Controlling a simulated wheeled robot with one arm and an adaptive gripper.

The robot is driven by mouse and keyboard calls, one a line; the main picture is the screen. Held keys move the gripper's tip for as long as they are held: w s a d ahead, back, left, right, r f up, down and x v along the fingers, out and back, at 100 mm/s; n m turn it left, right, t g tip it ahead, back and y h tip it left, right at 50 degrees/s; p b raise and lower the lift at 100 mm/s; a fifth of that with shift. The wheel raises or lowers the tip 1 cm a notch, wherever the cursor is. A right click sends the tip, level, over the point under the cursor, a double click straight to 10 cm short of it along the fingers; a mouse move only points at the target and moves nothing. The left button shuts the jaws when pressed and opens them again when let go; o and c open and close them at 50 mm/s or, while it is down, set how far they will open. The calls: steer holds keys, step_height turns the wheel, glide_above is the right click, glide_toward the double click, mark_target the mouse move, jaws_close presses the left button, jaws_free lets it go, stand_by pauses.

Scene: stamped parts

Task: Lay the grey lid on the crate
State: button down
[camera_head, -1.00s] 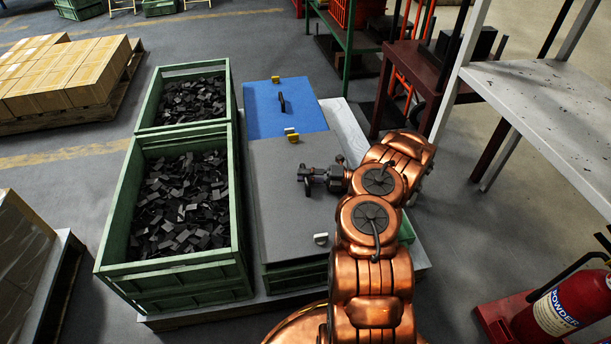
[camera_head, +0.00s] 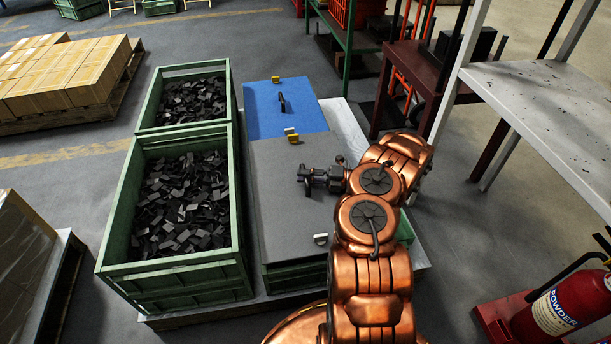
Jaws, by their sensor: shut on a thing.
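The grey lid (camera_head: 285,225) lies over a green crate (camera_head: 297,277) just left of my arm. The crate's near side shows below the lid's front edge. The lid looks about level; I cannot tell if it rests fully on the rim. My gripper (camera_head: 306,178) is over the lid's middle, shut on the lid's handle, which is mostly hidden by the fingers. White and yellow clips show at the lid's near edge and far edge.
A blue lid (camera_head: 290,112) with a dark handle lies directly behind the grey lid. Two open green crates of dark stamped parts (camera_head: 180,205) stand close on the left. A white table (camera_head: 550,100) and a red extinguisher (camera_head: 545,312) are at the right.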

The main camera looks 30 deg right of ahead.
steer(key=shift+f+b, duration=1.35)
steer(key=shift+f, duration=1.2)
stand_by(0.5)
steer(key=c, duration=1)
jaws_free()
steer(key=shift+c, duration=0.2)
steer(key=v, duration=1.2)
steer(key=shift+r, duration=0.1)
